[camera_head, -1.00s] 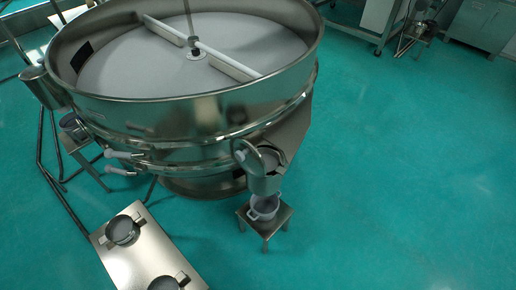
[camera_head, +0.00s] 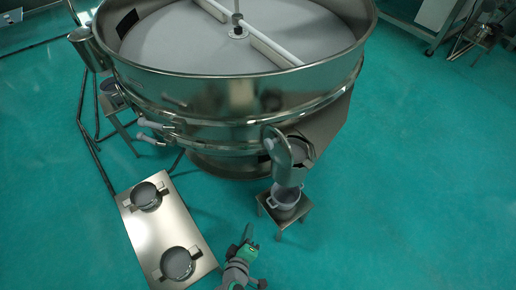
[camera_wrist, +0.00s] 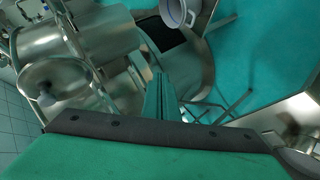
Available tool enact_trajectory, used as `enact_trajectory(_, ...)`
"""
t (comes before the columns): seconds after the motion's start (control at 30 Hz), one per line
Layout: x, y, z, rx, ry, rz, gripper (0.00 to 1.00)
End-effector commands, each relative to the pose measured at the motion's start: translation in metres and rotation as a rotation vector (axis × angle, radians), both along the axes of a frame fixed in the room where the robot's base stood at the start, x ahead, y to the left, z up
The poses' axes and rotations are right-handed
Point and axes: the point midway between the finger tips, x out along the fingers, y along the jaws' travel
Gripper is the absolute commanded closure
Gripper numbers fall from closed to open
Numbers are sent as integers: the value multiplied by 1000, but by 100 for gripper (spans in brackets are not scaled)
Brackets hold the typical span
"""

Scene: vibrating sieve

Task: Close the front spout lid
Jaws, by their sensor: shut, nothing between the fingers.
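The front spout (camera_head: 293,178) sticks out at the lower right of the big round steel sieve (camera_head: 240,100) in the head view. Its round lid (camera_head: 280,150) stands raised, with a pale knob on its face, so the spout mouth is uncovered. My gripper (camera_head: 248,232) is low in the head view, below and left of the spout, and apart from it. In the wrist view my green fingers (camera_wrist: 159,80) are shut together and empty. A round steel disc with a knob (camera_wrist: 55,85), which looks like the lid, shows at the left there.
A white pot (camera_head: 285,196) stands on a small steel stool (camera_head: 305,203) under the spout; the pot also shows in the wrist view (camera_wrist: 177,14). A low steel platform (camera_head: 150,232) with two pots is at the left.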

Motion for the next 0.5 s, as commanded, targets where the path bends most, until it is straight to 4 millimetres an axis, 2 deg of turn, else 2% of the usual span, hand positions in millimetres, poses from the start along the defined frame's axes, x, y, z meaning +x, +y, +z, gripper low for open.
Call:
enact_trajectory(0.03,20,5,5,-64,-6,-4,100)
enact_trajectory(0.17,57,9,21,-229,-11,-47,100)
enact_trajectory(0.27,82,15,43,-346,-24,-100,100)
enact_trajectory(0.4,110,28,86,-485,-52,-200,100)
enact_trajectory(0.5,123,40,122,-562,-77,-289,100)
